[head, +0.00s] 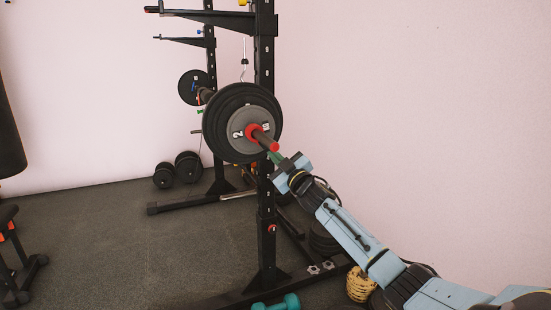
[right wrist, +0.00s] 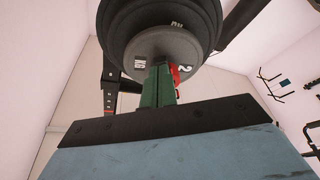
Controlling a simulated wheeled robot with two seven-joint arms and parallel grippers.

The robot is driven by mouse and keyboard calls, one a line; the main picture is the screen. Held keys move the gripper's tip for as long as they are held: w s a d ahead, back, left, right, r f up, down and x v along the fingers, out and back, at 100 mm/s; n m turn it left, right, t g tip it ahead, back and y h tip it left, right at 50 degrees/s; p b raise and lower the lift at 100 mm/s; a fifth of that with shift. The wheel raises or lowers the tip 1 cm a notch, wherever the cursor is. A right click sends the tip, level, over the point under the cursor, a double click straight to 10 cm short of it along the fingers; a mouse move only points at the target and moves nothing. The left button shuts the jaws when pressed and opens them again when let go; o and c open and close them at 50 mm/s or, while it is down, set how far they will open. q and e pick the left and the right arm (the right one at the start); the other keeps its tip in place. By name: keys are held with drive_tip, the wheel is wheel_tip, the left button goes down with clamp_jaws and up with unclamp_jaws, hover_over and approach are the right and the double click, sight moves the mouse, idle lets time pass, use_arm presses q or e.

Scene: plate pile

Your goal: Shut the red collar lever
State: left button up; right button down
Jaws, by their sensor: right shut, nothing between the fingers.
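The red collar (head: 254,131) sits on the end of the barbell, against a grey plate (head: 240,118) in front of larger black plates. A red bar-like part (head: 267,142) sticks out from it toward my right gripper (head: 277,156). In the right wrist view a bit of red (right wrist: 175,74) shows just right of the gripper's green fingers (right wrist: 158,86), which hide most of the collar. The fingers are shut with nothing between them, close to the collar. I cannot tell whether they touch it, or how the lever stands. My left gripper is not in view.
The black rack upright (head: 265,215) stands just behind and below the plates. Teal dumbbells (head: 276,303) and a wicker basket (head: 359,285) are on the floor below my right arm. The wall side at right is free.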

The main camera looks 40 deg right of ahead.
drive_tip(key=shift+x, duration=1.95)
drive_tip(key=shift+w+a+r, duration=0.1)
drive_tip(key=shift+a+r, duration=0.05)
drive_tip(key=shift+r, duration=0.1)
drive_tip(key=d+f+p+v, duration=0.1)
drive_tip(key=p+v, duration=0.1)
drive_tip(key=v, duration=0.7)
drive_tip(key=shift+s+f, duration=0.2)
drive_tip(key=shift+f, duration=0.25)
idle(0.4)
